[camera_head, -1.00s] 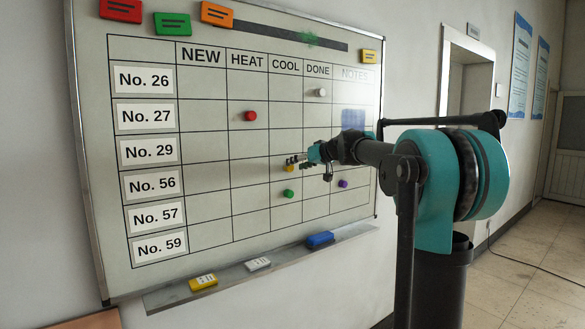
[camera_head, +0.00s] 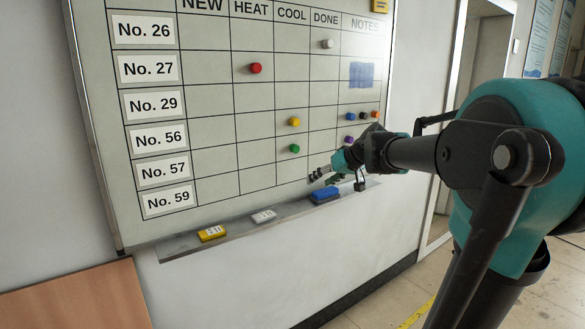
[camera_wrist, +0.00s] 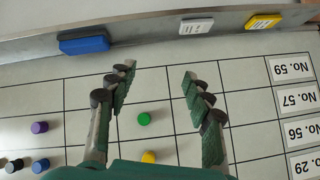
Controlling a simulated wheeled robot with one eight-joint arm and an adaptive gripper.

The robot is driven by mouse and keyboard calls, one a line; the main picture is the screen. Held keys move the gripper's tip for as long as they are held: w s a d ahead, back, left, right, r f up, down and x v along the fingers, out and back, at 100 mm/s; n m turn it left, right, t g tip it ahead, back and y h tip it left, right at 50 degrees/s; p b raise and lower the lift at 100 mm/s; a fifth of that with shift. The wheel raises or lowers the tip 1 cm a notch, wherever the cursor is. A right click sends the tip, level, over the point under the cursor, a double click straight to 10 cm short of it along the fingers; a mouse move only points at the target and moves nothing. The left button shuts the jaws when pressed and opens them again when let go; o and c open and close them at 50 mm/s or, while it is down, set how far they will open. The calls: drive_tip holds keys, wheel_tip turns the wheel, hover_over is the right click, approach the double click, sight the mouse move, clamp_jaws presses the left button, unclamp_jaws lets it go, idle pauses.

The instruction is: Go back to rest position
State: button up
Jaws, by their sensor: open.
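My gripper (camera_head: 319,174) is open and empty, in front of the lower right of the whiteboard (camera_head: 215,160), just above its tray. A green magnet (camera_head: 294,149) and a yellow magnet (camera_head: 294,121) sit in the COOL column, in rows No. 57 and No. 56. In the wrist view the green magnet (camera_wrist: 144,118) shows between the fingers, with the yellow one below it. A red magnet (camera_head: 256,68) is in HEAT, row No. 27. A white magnet (camera_head: 328,44) is in DONE, row No. 26.
The tray (camera_head: 235,230) under the board holds a blue eraser (camera_head: 325,195), a white box (camera_head: 264,216) and a yellow box (camera_head: 212,232). Blue, black, orange and purple (camera_head: 349,141) magnets are in NOTES. A doorway (camera_head: 470,80) is at right; a wooden surface (camera_head: 80,297) is lower left.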

drive_tip(key=s+d+f+m+g+h, duration=0.1)
drive_tip(key=s+d+f+m+h, duration=0.1)
drive_tip(key=s+f, duration=1.1)
drive_tip(key=s+d+f+m+g+h, duration=0.1)
drive_tip(key=s+d+f+h, duration=0.3)
drive_tip(key=s+f, duration=1)
drive_tip(key=d+f+g, duration=0.1)
drive_tip(key=d, duration=0.2)
drive_tip(key=shift+s+m, duration=0.3)
drive_tip(key=shift+m, duration=0.1)
